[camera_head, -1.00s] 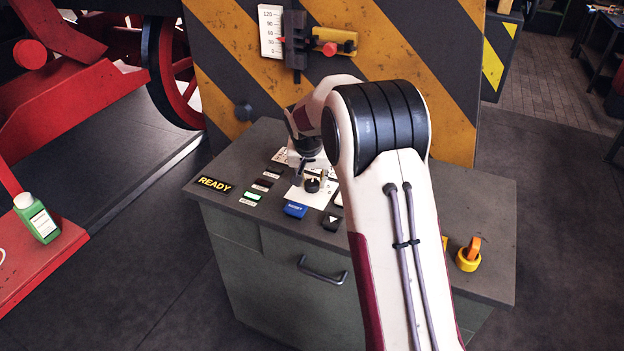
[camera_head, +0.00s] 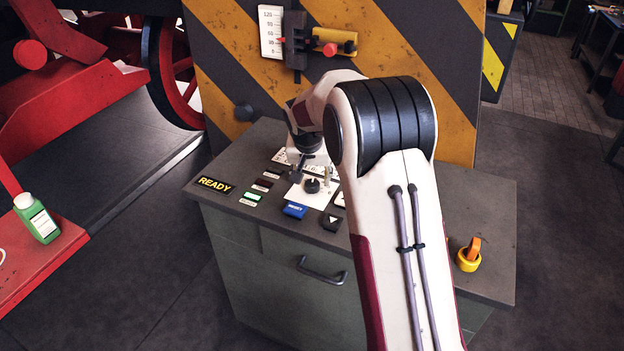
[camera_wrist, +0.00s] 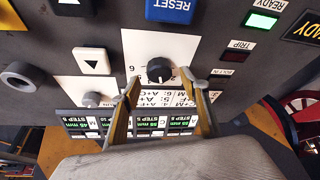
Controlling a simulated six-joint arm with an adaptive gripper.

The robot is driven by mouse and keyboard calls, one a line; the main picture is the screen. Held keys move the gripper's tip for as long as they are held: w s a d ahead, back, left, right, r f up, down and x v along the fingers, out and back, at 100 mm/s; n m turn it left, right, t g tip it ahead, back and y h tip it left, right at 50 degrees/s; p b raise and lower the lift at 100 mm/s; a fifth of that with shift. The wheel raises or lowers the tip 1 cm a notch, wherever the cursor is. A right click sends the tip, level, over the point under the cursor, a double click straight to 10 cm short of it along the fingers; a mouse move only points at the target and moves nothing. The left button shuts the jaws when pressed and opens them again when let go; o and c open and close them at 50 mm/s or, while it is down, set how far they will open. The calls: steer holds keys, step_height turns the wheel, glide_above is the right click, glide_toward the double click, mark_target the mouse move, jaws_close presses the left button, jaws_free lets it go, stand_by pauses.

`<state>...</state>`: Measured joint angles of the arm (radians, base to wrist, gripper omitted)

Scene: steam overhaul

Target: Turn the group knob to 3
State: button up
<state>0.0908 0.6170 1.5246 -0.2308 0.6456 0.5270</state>
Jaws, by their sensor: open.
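The group knob (camera_wrist: 160,70) is a small black round knob on a white plate (camera_wrist: 136,48) with printed numbers and a letter-and-number list. It also shows in the head view as a dark knob (camera_head: 312,186) on the console top. My gripper (camera_wrist: 166,88) is open and empty. In the wrist view its two fingers stand apart, one on each side of the knob, with the tips around the plate's lower part. I cannot tell how far above the plate they are. The knob's exact pointer setting is too small to read, and the fingers hide part of the plate's print.
A blue RESET button (camera_wrist: 169,10) and a white arrow button (camera_wrist: 92,61) lie close to the knob. Lit indicators and a READY sign (camera_head: 214,184) are at the console's left. A yellow-and-orange switch (camera_head: 469,255) stands at the right. A striped panel (camera_head: 400,40) rises behind.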

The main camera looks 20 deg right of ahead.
steer(key=v, duration=1)
steer(key=shift+r, duration=0.1)
stand_by(0.5)
steer(key=s+a+r+n, duration=0.1)
steer(key=s+a+r, duration=0.1)
steer(key=s, duration=1.1)
steer(key=s+a+r+n+t+y, duration=0.1)
steer(key=s+a+r+n, duration=0.1)
steer(key=s, duration=1.1)
steer(key=s+a+r+n+y, duration=0.1)
steer(key=s+a, duration=0.3)
steer(key=s, duration=0.9)
steer(key=shift+s+r+n+t, duration=0.2)
steer(key=shift+r+n+t, duration=0.1)
steer(key=shift+r+n, duration=0.25)
stand_by(0.5)
